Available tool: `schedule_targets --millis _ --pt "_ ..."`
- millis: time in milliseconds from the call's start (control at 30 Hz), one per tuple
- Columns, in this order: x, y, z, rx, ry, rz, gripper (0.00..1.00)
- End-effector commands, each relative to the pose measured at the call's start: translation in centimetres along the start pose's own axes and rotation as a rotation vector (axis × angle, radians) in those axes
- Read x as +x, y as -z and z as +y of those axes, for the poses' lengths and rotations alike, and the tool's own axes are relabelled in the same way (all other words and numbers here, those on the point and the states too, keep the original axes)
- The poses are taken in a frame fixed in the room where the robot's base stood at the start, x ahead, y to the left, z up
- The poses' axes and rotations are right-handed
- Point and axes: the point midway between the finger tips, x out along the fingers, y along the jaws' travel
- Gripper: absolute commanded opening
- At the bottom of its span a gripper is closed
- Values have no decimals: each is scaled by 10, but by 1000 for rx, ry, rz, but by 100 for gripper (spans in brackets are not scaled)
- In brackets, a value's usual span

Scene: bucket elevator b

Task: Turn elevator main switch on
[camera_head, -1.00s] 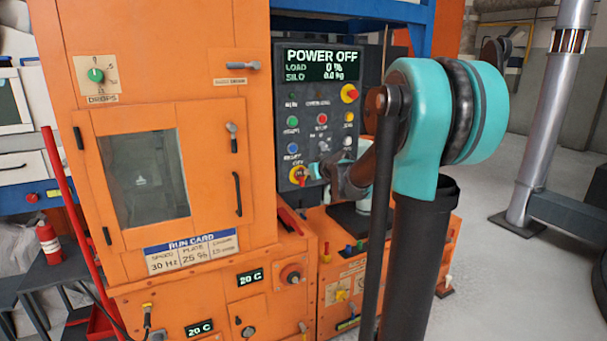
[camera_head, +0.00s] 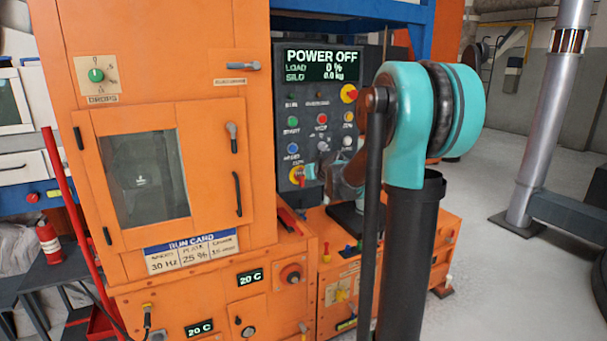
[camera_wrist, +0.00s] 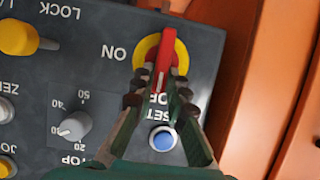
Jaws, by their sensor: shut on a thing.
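The main switch is a red handle (camera_wrist: 167,50) on a yellow round plate (camera_wrist: 143,50), low on the grey control panel. In the wrist view, which shows the panel upside down, the handle's white-marked end points to the OFF label, partly hidden by my fingers. The ON label (camera_wrist: 115,53) is beside the plate. My gripper (camera_wrist: 159,88) is shut on the handle's marked end. In the head view the switch (camera_head: 297,175) is at the panel's lower left, with my gripper (camera_head: 308,173) at its right. The display (camera_head: 322,64) reads POWER OFF.
A blue button (camera_wrist: 162,139) sits close to my fingers. A grey dial (camera_wrist: 75,125) and a yellow LOCK knob (camera_wrist: 18,38) are on the same panel. The orange cabinet (camera_head: 255,150) stands right beside the panel in the head view. Open floor (camera_head: 480,240) lies to the right.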

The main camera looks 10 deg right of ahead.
Motion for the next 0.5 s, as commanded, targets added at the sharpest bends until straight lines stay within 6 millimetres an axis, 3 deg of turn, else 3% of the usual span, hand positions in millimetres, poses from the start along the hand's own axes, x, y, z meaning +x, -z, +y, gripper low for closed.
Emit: schedule_targets --millis 500 --pt "1 0 3 94 39 0 0"
